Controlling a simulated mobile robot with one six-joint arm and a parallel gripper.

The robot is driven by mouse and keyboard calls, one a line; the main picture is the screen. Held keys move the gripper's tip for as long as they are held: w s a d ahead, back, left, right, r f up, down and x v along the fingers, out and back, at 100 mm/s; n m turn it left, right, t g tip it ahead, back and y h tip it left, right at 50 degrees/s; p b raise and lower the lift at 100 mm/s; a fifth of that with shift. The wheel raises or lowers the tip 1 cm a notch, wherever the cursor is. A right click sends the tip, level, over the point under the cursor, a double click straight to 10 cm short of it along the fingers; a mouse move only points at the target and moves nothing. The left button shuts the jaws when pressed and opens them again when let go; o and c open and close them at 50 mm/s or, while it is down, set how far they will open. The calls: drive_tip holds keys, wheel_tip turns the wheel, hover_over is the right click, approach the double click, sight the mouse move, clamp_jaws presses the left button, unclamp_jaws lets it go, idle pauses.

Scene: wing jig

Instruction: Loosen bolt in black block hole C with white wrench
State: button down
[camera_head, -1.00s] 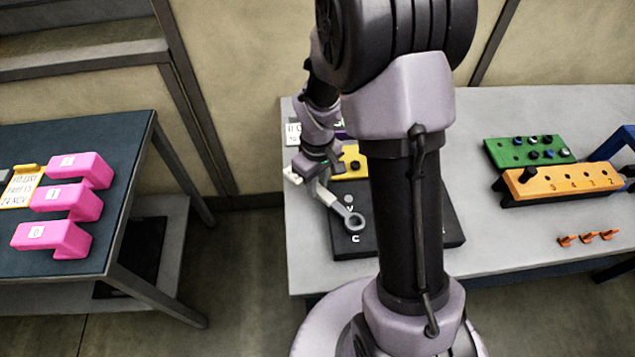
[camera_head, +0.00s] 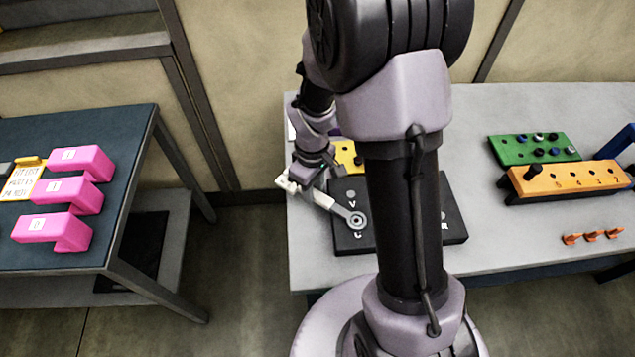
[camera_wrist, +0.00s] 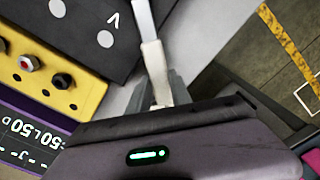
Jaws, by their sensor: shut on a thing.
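The white wrench (camera_head: 325,200) is held in my gripper (camera_head: 290,184) at its handle end, left of the black block in the head view. Its ring end (camera_head: 357,219) lies over the black block (camera_head: 455,215), just above the printed letter C. A dark spot shows inside the ring; I cannot tell whether the ring is seated around the bolt. In the wrist view the wrench (camera_wrist: 152,50) runs up and away from the fingers of my gripper (camera_wrist: 162,92), and its ring end is out of frame. My arm hides the middle of the black block.
A yellow block (camera_head: 347,155) stands behind the black block. To the right are a green block (camera_head: 513,150), an orange block (camera_head: 560,180) and several orange clips (camera_head: 592,237). A separate table (camera_head: 125,160) at left carries pink blocks (camera_head: 68,190).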

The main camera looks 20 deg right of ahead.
idle(0.3)
drive_tip(key=shift+s+a+r+n+p, duration=0.15)
drive_tip(key=shift+s+a+n, duration=0.25)
drive_tip(key=shift+a+n, duration=0.2)
drive_tip(key=shift+s+a+r+n+p, duration=0.15)
drive_tip(key=shift+s+a+n, duration=0.3)
drive_tip(key=shift+n, duration=0.25)
drive_tip(key=shift+f, duration=0.1)
drive_tip(key=shift+s+a+n, duration=0.9)
drive_tip(key=shift+s+n, duration=0.05)
drive_tip(key=shift+n, duration=0.15)
drive_tip(key=shift+s, duration=0.1)
drive_tip(key=shift+s+a+r+n+p, duration=0.15)
drive_tip(key=shift+s+a+n, duration=0.15)
drive_tip(key=shift+s+n, duration=0.2)
drive_tip(key=shift+s+a+r+n+p, duration=0.15)
drive_tip(key=shift+s+a+n, duration=0.1)
drive_tip(key=shift+s+n, duration=0.25)
drive_tip(key=shift+w+f, duration=0.1)
drive_tip(key=shift+w, duration=0.05)
